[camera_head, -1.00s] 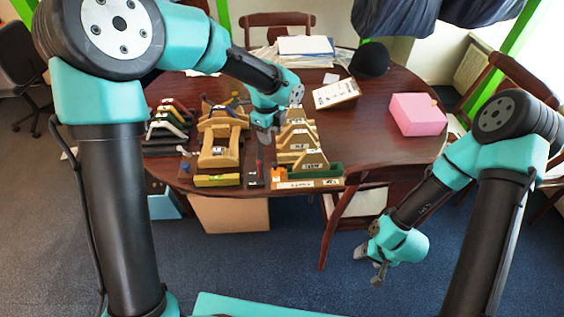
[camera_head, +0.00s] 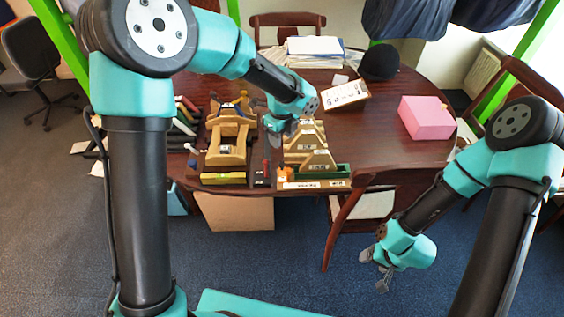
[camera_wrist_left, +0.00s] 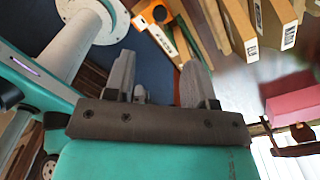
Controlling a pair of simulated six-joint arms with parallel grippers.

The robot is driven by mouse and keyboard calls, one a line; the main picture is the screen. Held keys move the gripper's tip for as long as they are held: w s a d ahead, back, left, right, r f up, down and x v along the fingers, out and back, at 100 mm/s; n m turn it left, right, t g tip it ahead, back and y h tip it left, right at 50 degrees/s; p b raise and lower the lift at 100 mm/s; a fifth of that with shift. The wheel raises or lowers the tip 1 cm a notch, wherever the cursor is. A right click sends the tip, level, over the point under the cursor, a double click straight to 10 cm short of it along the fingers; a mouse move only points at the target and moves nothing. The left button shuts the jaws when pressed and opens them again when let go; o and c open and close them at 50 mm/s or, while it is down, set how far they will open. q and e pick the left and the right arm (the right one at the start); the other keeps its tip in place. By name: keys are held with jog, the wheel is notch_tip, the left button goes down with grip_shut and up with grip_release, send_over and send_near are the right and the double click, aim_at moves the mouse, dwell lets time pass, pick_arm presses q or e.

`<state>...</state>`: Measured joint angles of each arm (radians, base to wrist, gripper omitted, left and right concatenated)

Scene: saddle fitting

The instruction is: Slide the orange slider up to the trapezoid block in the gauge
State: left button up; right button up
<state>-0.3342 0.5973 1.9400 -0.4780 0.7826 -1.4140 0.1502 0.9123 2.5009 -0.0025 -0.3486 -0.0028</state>
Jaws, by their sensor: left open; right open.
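The small orange slider (camera_head: 285,174) sits at the left end of the gauge (camera_head: 312,185), a tan-fronted holder with a green channel. A tan trapezoid block (camera_head: 319,163) stands at the gauge, right of the slider. My left gripper (camera_head: 277,140) is above the table, behind the slider and apart from it; its fingers are partly hidden by its own wrist in the head view. In the left wrist view the left gripper (camera_wrist_left: 158,82) is open with nothing between its fingers, and an orange piece (camera_wrist_left: 177,36) shows beyond them. My right gripper (camera_head: 376,270) is open and empty, off the table.
More tan trapezoid pieces (camera_head: 302,142) stand behind the gauge. A wooden fixture (camera_head: 228,148) and a yellow level (camera_head: 223,178) are to its left. The table between gauge and box is clear.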

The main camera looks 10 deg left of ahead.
aim_at(282, 164)
pick_arm(q)
notch_tip(282, 164, down, 12)
jog(key=shift+f, duration=0.2)
jog(key=shift+c, duration=0.3)
grip_shut()
dwell(0.4)
jog(key=shift+d, duration=0.1)
